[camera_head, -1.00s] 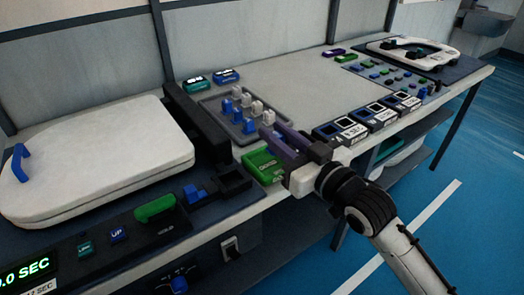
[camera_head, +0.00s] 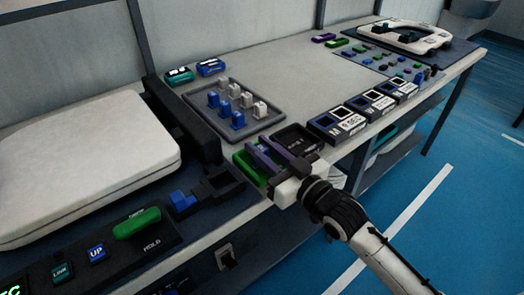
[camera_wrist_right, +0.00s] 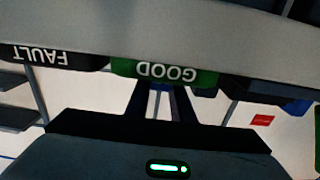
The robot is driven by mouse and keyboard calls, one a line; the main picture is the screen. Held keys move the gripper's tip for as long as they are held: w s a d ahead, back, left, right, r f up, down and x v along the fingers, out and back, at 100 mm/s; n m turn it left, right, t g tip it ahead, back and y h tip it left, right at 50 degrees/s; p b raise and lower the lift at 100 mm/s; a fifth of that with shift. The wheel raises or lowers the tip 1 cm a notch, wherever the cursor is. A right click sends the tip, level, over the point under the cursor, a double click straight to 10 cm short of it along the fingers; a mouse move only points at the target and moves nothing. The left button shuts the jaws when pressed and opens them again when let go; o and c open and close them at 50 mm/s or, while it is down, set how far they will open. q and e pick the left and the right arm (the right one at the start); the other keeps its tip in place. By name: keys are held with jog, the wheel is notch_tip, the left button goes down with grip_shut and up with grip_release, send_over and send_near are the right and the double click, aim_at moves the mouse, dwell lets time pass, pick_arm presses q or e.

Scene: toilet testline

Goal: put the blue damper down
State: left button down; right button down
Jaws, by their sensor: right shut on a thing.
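My right gripper (camera_head: 258,148) is shut, with its fingers over the green GOOD tray (camera_head: 242,163) at the bench's front edge. The blue damper between its fingers is mostly hidden; I cannot tell if it touches the tray. In the right wrist view, the fingers (camera_wrist_right: 160,100) reach below the green GOOD tray (camera_wrist_right: 205,78), whose label is upside down. A grey rack (camera_head: 262,124) behind holds several blue dampers (camera_head: 238,119) and white dampers (camera_head: 260,108). My left gripper is out of view.
A black tray (camera_head: 318,140) stands right of the green tray. Several SEC-marked blocks (camera_head: 347,120) line the front edge farther right. A white toilet lid (camera_head: 80,165) and control panel with a green handle (camera_head: 136,222) are at left.

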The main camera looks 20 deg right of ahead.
jog(key=shift+f, duration=0.3)
jog(key=c, duration=1.5)
grip_release()
jog(key=shift+c, duration=0.2)
jog(key=v, duration=1.2)
jog(key=s+a+f+g+h+p, duration=0.1)
jog(key=s+f, duration=0.3)
jog(key=f, duration=0.4)
jog(key=s+a+f+m+g+h, duration=0.1)
jog(key=s+f+g, duration=0.3)
jog(key=f, duration=0.4)
jog(key=s+a+f+g+h+p, duration=0.1)
jog(key=s+a+f+g, duration=0.1)
jog(key=s+f, duration=0.4)
jog(key=shift+s+a+f+m+g+p, duration=0.15)
jog(key=shift+a+f+m+g+p, duration=0.25)
jog(key=shift+f+g, duration=0.55)
